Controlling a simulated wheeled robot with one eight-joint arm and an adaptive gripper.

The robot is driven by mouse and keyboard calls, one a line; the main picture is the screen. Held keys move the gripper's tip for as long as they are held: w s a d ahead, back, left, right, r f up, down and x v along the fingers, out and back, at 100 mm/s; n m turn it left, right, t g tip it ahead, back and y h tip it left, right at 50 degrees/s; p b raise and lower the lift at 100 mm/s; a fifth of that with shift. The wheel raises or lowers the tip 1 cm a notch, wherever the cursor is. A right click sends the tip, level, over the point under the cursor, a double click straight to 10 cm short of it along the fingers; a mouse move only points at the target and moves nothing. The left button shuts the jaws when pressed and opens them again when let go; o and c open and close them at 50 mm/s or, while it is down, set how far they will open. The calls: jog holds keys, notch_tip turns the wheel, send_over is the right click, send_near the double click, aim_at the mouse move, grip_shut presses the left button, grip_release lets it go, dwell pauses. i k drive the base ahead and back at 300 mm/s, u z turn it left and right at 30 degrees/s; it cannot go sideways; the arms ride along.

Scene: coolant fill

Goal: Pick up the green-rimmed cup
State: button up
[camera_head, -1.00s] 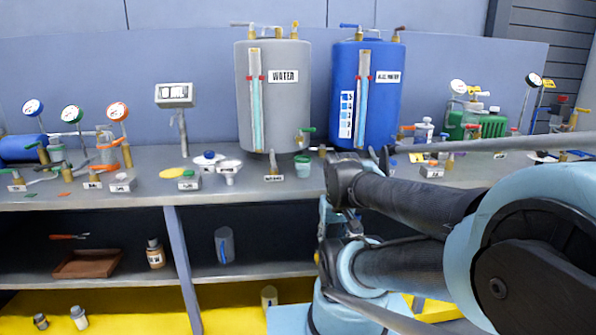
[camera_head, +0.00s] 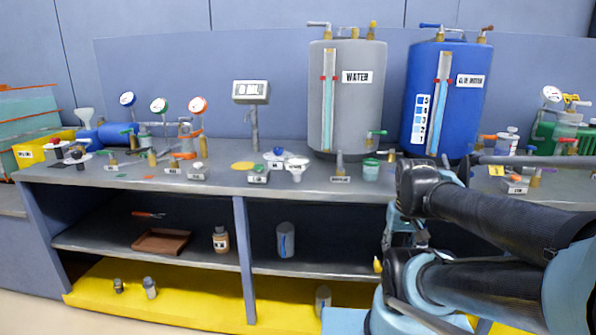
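The green-rimmed cup (camera_head: 371,172) is small and stands upright on the grey bench top, near the front of the grey water tank and just right of its tap. Its rim is green and its body pale green. My folded arm fills the lower right of the view, to the right of the cup and apart from it in the picture. I cannot make out my gripper's fingers in this view.
The grey WATER tank (camera_head: 347,100) and a blue tank (camera_head: 445,98) stand behind the cup. Small labelled blocks, valves and gauges crowd the bench (camera_head: 330,188) to the left. A display (camera_head: 250,91) stands on a post. A shelf below holds a brown tray (camera_head: 161,242) and bottles.

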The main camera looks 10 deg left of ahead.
aim_at(371, 166)
jog(key=z, duration=0.25)
jog(key=k, duration=0.5)
jog(key=z, duration=0.5)
jog(key=k, duration=0.8)
jog(key=z, duration=0.7)
jog(key=i, duration=0.8)
jog(key=u, duration=0.4)
jog(key=i, duration=0.95)
jog(key=u, duration=0.6)
